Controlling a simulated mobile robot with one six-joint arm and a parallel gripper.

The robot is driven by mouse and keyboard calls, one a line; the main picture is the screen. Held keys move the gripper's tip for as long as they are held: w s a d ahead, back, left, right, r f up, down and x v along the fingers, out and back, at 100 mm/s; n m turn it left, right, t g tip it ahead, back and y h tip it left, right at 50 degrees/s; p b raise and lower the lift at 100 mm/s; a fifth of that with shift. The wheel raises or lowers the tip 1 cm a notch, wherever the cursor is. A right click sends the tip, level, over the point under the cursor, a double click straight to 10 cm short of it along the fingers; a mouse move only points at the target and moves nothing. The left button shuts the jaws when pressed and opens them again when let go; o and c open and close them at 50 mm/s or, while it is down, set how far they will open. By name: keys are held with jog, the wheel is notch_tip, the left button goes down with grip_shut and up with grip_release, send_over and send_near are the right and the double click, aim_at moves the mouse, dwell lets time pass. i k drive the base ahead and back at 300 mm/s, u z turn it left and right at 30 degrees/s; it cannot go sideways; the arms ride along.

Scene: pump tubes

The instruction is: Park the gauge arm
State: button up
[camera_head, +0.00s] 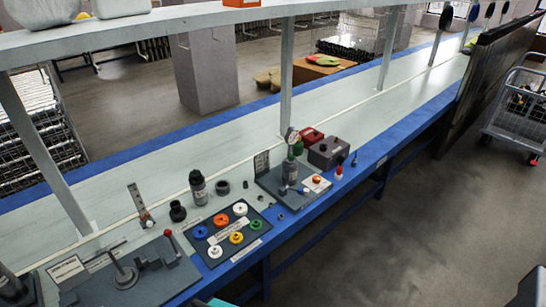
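I cannot tell for sure which part is the gauge arm. A round dial gauge (292,136) stands on top of an upright grey-green cylinder (290,172) on a dark base plate (268,184) at the middle of the bench. A small blue-tipped part (304,190) lies low beside the cylinder. Further left, a slim metal strip (139,203) stands tilted on the bench. A lever with a red knob (169,234) rises from a dark fixture plate (150,275) with an upright post (120,268). My gripper is not in view.
A dark tray (212,239) holds several coloured rings. A shelf on posts (286,75) overhangs the bench. The bench (385,108) is clear toward the upper right. A cart (520,110) stands right.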

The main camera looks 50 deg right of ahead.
aim_at(291, 132)
jog(key=z, duration=0.15)
jog(key=k, duration=0.15)
jog(key=u, duration=1.85)
jog(key=k, duration=0.7)
jog(key=z, duration=0.85)
